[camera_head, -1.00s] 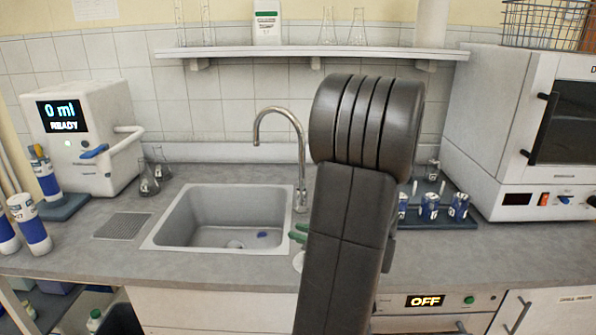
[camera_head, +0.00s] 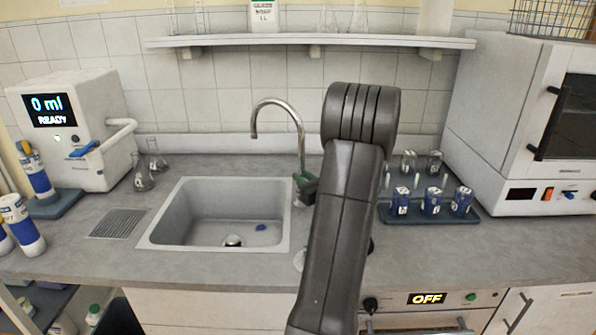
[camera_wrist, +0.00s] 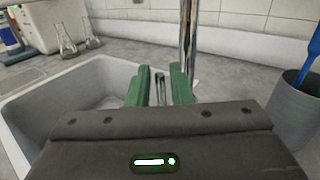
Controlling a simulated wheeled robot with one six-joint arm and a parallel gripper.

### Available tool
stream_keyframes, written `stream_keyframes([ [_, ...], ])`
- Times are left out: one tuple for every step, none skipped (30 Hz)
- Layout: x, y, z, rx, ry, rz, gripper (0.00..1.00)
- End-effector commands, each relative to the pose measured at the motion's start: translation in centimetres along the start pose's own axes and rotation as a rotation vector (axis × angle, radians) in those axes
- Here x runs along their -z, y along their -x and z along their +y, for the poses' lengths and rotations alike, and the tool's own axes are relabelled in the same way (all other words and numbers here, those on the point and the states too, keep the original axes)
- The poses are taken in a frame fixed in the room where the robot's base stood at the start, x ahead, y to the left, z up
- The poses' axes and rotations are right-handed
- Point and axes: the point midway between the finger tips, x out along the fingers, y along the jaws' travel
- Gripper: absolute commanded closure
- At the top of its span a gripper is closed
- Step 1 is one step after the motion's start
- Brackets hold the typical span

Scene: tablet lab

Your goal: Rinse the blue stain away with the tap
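The blue stain (camera_head: 262,227) is a small patch on the sink floor, right of the drain (camera_head: 232,240). The sink (camera_head: 165,225) is a grey basin set in the counter. The chrome tap (camera_head: 300,135) stands behind its right rear corner, its spout arching left over the basin. No water shows. My gripper (camera_head: 306,183) has green fingers and is at the tap's base, partly hidden by my arm. In the wrist view its fingers (camera_wrist: 160,88) are apart, with a thin metal piece, seemingly the tap lever (camera_wrist: 160,90), between them. I cannot tell whether they touch it.
A tray (camera_head: 435,213) of blue-labelled vials stands right of my arm. A white dispenser (camera_head: 95,130) reading 0 ml and flasks (camera_head: 143,175) stand left. A shelf (camera_head: 300,41) runs above. In the wrist view a grey cup (camera_wrist: 293,110) is at the right.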

Motion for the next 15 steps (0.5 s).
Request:
stream_keyframes([
  [-0.1, -0.8, 0.1, -0.003, 0.000, 0.000, 0.81],
  [-0.1, -1.2, 0.0, -0.003, 0.001, 0.000, 0.81],
  [-0.1, -1.7, 0.1, -0.003, 0.000, 0.000, 0.81],
  [-0.1, -2.0, 0.0, -0.002, 0.000, 0.001, 0.81],
  [-0.1, -2.2, 0.0, -0.001, 0.000, 0.000, 0.81],
  [0.0, -2.5, 0.0, -0.001, 0.000, 0.000, 0.81],
  [0.0, -2.6, 0.0, -0.001, 0.000, 0.000, 0.81],
  [0.0, -2.7, 0.0, 0.000, 0.000, 0.000, 0.81],
  [0.0, -2.8, 0.0, 0.000, 0.000, 0.000, 0.81],
  [0.0, -2.9, 0.0, 0.000, 0.000, 0.000, 0.81],
  [0.0, -2.9, 0.0, 0.000, 0.000, 0.000, 0.81],
  [0.0, -2.9, 0.0, 0.000, 0.000, 0.000, 0.81],
  [0.0, -2.9, 0.0, 0.000, 0.000, 0.000, 0.81],
  [0.0, -2.9, 0.0, 0.000, 0.000, 0.000, 0.81],
  [0.0, -2.9, 0.0, 0.000, 0.000, 0.000, 0.81],
])
